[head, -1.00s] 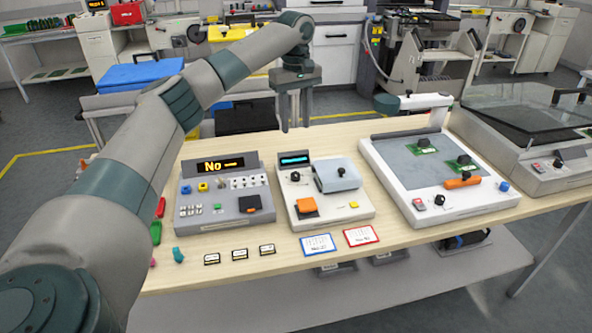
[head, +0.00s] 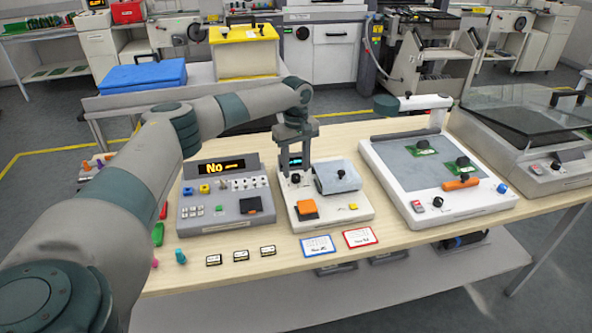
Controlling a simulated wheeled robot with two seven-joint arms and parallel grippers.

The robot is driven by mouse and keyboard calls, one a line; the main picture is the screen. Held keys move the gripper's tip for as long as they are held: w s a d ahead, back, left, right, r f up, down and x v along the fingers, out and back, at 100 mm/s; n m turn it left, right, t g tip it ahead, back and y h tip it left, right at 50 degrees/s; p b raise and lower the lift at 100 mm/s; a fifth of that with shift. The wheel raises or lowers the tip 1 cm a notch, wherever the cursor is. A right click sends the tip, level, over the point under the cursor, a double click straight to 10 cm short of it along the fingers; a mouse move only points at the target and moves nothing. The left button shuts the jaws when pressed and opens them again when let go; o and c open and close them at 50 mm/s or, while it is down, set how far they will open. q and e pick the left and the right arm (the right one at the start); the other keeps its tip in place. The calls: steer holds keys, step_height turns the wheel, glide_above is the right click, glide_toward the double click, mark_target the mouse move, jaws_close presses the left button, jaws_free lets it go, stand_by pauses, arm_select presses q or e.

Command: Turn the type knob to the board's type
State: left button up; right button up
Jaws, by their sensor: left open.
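My left gripper (head: 295,170) is open and empty, pointing down over the back left of the middle white device (head: 345,215). Its fingers stand in front of that device's small blue display and partly hide it. A black knob (head: 296,178) on this device shows just below the fingertips; whether they touch it I cannot tell. Another black knob (head: 438,202) is on the right white device (head: 400,208). Which knob sets the type is not legible. My right gripper is not in view.
A grey device (head: 228,217) with an orange "No" display stands on the left. A grey box (head: 338,177) sits beside the gripper on the middle device. Blue-edged (head: 318,247) and red-edged (head: 360,237) cards and small labels lie on the front table.

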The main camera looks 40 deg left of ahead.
mark_target(296, 178)
arm_select(q)
steer(key=shift+f, duration=1.25)
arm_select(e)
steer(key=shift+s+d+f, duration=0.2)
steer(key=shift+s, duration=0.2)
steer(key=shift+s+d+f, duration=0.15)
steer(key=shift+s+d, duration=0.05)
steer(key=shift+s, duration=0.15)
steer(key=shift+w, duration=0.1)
arm_select(q)
jaws_close()
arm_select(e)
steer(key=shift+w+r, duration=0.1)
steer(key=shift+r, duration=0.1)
